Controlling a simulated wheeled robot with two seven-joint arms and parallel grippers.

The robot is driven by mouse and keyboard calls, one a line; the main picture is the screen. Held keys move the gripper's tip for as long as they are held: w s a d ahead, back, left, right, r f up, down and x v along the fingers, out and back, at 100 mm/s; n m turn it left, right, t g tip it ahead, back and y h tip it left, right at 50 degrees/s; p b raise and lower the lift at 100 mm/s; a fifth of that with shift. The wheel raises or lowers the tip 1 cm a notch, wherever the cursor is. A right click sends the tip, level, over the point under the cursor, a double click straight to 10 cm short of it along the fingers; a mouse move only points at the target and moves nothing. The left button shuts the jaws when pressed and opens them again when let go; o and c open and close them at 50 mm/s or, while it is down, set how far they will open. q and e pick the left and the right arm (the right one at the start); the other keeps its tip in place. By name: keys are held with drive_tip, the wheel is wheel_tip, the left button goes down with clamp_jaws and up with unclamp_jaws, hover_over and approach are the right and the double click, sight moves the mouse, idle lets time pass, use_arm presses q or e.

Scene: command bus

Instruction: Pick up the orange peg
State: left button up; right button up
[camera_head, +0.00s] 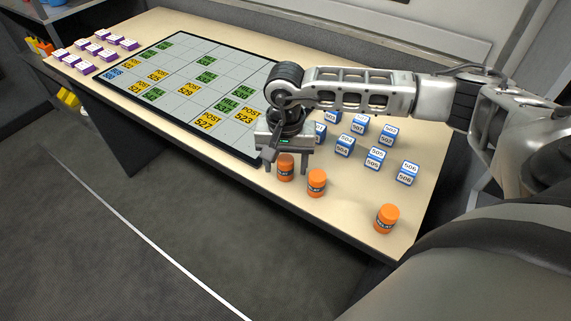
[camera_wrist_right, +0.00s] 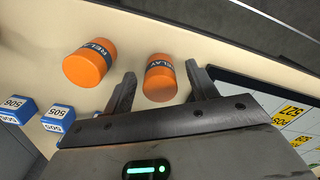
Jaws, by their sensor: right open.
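Three orange pegs with dark label bands stand near the table's front edge. The leftmost orange peg (camera_head: 286,172) is partly behind my right gripper (camera_head: 286,165). The second peg (camera_head: 317,183) is just to its right, and the third peg (camera_head: 386,219) is farther right. In the right wrist view, one orange peg (camera_wrist_right: 160,82) shows between the two spread fingers, apart from both in the picture. Another orange peg (camera_wrist_right: 90,64) is outside the left finger. My right gripper is open and empty. My left gripper is not in view.
The table (camera_head: 345,218) carries a dark-framed grid board (camera_head: 185,62) with green, yellow and blue cards. Several blue-and-white numbered blocks (camera_head: 376,158) stand behind the pegs, partly under my right arm. Several purple-and-white blocks (camera_head: 85,67) are at the far left.

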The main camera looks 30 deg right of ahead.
drive_tip(key=c, duration=1.1)
